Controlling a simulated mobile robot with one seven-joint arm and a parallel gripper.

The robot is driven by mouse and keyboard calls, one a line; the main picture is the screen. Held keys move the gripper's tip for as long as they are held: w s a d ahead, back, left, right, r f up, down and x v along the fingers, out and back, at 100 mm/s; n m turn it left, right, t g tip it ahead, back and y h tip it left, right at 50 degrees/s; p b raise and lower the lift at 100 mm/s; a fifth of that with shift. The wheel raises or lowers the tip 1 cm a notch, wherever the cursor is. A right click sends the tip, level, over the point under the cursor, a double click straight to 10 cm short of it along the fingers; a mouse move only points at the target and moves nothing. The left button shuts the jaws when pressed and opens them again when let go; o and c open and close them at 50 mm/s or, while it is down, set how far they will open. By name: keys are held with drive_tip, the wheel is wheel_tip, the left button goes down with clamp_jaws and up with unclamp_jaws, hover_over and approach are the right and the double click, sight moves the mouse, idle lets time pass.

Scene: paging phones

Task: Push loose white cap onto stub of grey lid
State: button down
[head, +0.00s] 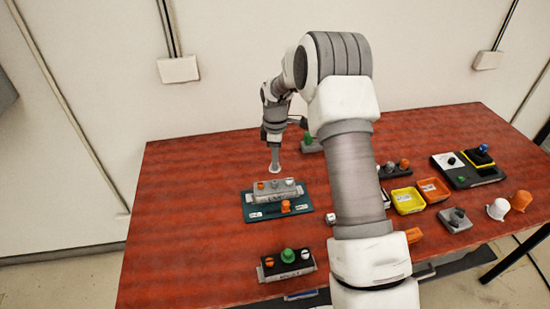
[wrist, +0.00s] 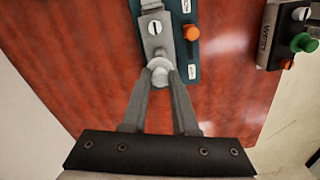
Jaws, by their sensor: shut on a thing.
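My gripper (wrist: 160,75) is shut on a small pale round piece, the white cap (wrist: 160,68), held between its fingertips. In the head view my gripper (head: 274,160) points down behind the grey lid (head: 272,194). The lid lies on a teal board (head: 250,213) and carries an orange knob and paler tops along its upper face. In the wrist view the grey lid (wrist: 155,42) shows a white slotted top, with the held cap overlapping its near end. I cannot tell whether the cap touches the lid; the stub is hidden.
An orange knob (wrist: 192,32) stands on the board beside the lid. A black box with a green knob (head: 288,255) is in front. Yellow (head: 407,202) and orange (head: 433,190) trays, and white (head: 497,209) and orange (head: 521,201) cups, stand right. The table's left side is clear.

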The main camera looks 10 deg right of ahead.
drive_tip(key=shift+f+b, duration=1.4)
drive_tip(key=shift+f, duration=1.2)
drive_tip(key=shift+f+b, duration=0.2)
drive_tip(key=shift+b, duration=0.35)
idle(0.5)
drive_tip(key=c, duration=0.6)
unclamp_jaws()
drive_tip(key=shift+o, duration=0.3)
drive_tip(key=o, duration=0.4)
drive_tip(key=shift+r, duration=0.1)
